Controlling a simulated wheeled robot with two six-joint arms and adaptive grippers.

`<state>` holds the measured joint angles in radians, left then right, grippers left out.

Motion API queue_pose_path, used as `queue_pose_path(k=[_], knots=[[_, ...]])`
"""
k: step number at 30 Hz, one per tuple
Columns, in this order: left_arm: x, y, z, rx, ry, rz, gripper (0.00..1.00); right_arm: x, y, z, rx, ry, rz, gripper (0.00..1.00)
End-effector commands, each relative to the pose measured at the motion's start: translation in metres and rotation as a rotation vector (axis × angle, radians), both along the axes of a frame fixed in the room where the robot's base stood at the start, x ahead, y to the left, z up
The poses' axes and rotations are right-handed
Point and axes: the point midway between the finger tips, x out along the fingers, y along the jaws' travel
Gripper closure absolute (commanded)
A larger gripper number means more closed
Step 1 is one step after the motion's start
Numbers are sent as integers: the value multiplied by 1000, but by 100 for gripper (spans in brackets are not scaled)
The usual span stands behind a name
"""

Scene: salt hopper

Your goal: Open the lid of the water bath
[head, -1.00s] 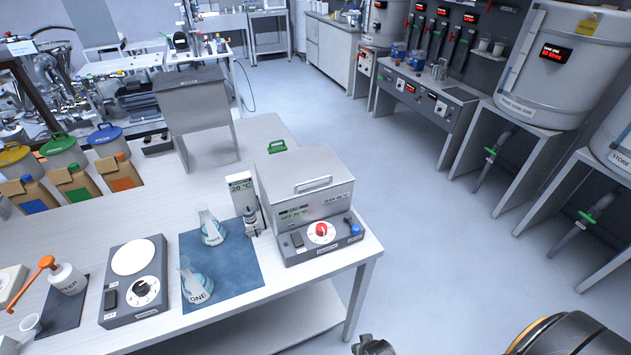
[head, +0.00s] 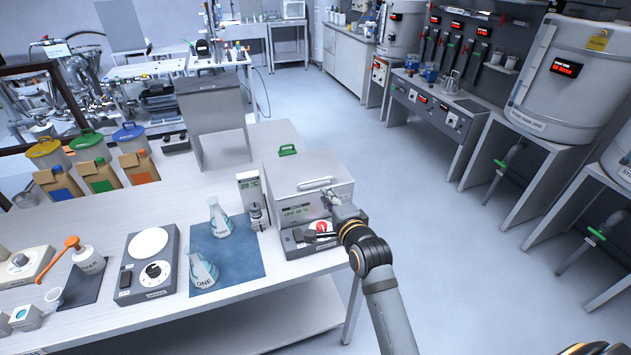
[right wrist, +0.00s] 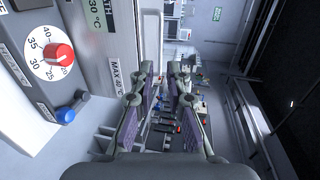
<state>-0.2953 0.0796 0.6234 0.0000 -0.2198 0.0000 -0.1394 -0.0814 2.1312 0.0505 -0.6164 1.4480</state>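The water bath (head: 284,200) is a grey metal box near the table's right end, with its lid (head: 300,168) down. A bar handle (head: 316,184) runs along the lid's front edge. The bath's control panel with a red dial also shows in the right wrist view (right wrist: 57,54). My right gripper (head: 330,197) is in front of the bath's upper right front, just below the handle in the picture. In the right wrist view its fingers (right wrist: 160,105) are apart with nothing between them. Contact with the handle cannot be made out. My left gripper is out of view.
A blue mat (head: 230,255) with two flasks lies left of the bath, beside a thermometer display (head: 249,187). A hotplate (head: 150,262) stands farther left. A grey stand (head: 215,120) is behind. Open floor lies to the right.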

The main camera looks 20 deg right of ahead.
Motion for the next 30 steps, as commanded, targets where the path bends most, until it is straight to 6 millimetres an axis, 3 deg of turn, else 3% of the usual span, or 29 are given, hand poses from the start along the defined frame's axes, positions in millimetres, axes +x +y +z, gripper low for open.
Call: queue_pose_path(k=[5, 12, 18, 30], knots=[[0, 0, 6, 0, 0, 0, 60, 13, 1, -1, -3, 3, 2, 85], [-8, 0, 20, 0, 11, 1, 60, 64, 2, -10, -6, 3, 1, 85], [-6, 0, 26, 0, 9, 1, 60, 93, 3, -18, -6, 4, 1, 85], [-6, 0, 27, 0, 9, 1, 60, 102, 3, -22, -6, 4, 1, 85]])
